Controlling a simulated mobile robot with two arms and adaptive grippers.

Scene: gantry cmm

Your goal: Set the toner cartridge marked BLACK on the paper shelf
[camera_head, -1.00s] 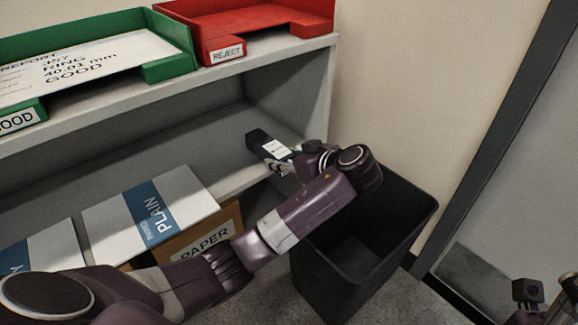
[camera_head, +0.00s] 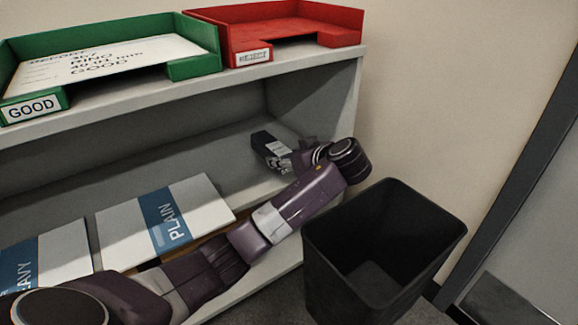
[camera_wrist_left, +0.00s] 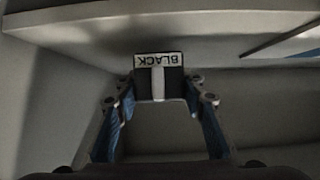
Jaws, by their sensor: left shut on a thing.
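The toner cartridge (camera_head: 266,145) is a black box with a white label, inside the right end of the shelf bay below the trays. In the left wrist view the cartridge (camera_wrist_left: 158,78) shows its label, BLACK, upside down. My left gripper (camera_head: 284,163) is shut on it; its fingers (camera_wrist_left: 160,100) lie on both sides of the cartridge. The paper shelf (camera_head: 262,195) is the grey board under it. I cannot tell whether the cartridge touches the board. My right gripper is not in view.
Paper packs marked PLAIN (camera_head: 160,215) and HEAVY (camera_head: 45,262) lie left of my arm. A green GOOD tray (camera_head: 190,68) and a red REJECT tray (camera_head: 250,40) stand on the top board. A black bin (camera_head: 385,250) stands at the right. The shelf behind the packs is bare.

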